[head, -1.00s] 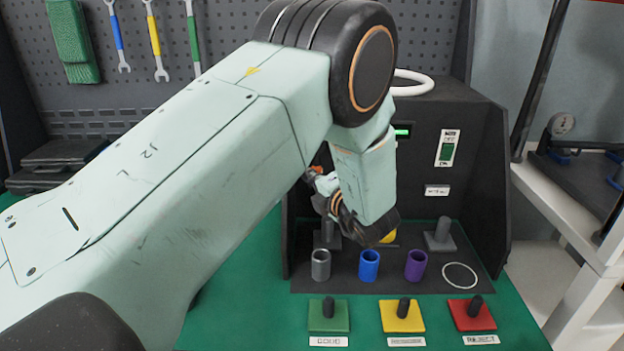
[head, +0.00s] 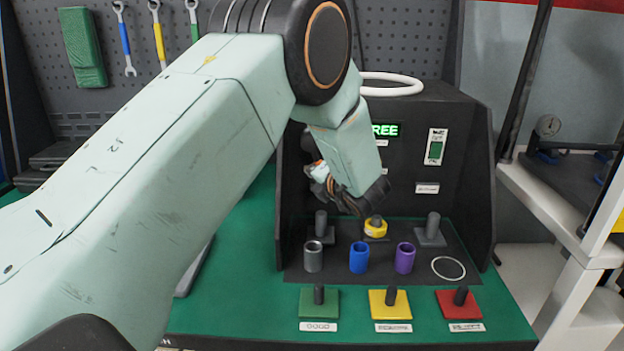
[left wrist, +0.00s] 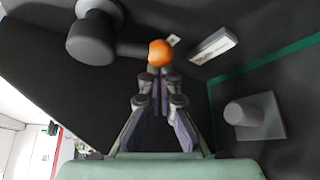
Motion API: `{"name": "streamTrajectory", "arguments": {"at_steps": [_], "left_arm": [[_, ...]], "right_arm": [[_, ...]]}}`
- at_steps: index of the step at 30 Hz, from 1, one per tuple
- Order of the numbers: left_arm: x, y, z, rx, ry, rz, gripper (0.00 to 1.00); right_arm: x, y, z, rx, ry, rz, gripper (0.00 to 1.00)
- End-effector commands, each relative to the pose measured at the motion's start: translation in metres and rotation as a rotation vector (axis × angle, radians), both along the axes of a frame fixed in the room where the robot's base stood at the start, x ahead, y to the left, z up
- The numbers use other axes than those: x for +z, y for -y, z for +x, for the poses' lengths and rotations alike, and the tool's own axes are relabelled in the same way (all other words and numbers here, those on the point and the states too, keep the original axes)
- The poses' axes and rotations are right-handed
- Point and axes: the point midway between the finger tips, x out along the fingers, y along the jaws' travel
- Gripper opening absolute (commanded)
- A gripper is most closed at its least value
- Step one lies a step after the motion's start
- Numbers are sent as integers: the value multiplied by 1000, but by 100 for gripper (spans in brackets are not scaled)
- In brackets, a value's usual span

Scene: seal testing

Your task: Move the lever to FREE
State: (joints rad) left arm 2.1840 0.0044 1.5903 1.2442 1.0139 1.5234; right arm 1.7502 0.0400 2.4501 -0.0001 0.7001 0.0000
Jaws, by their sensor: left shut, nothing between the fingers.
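The lever's orange ball knob (left wrist: 161,52) shows in the left wrist view, on a dark arm from a round grey hub (left wrist: 92,38). My left gripper (left wrist: 157,78) is shut and empty, with its fingertips close to the knob; I cannot tell whether they touch. In the head view my left arm hides most of the lever and the gripper (head: 322,180). The green display (head: 385,130) on the black test stand (head: 460,150) shows "REE", its left end hidden by my arm. My right gripper is not in view.
Grey, blue (head: 359,258) and purple (head: 405,258) sleeves stand before several pegs, one with a yellow ring (head: 375,228). Green, yellow (head: 391,303) and red pads with pegs line the front. A white ring (head: 392,84) lies on top of the stand.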

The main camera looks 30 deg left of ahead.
Motion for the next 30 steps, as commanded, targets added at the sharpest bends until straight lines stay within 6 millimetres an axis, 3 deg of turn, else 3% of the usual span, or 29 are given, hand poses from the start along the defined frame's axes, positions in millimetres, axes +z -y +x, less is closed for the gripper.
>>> {"name": "streamTrajectory", "arguments": {"at_steps": [12, 30], "left_arm": [[7, 14, 20, -2, 188, -300, 0], [34, 37, 32, -1, 477, -774, 0]], "right_arm": [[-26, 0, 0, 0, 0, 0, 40], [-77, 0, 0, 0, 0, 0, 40]]}}
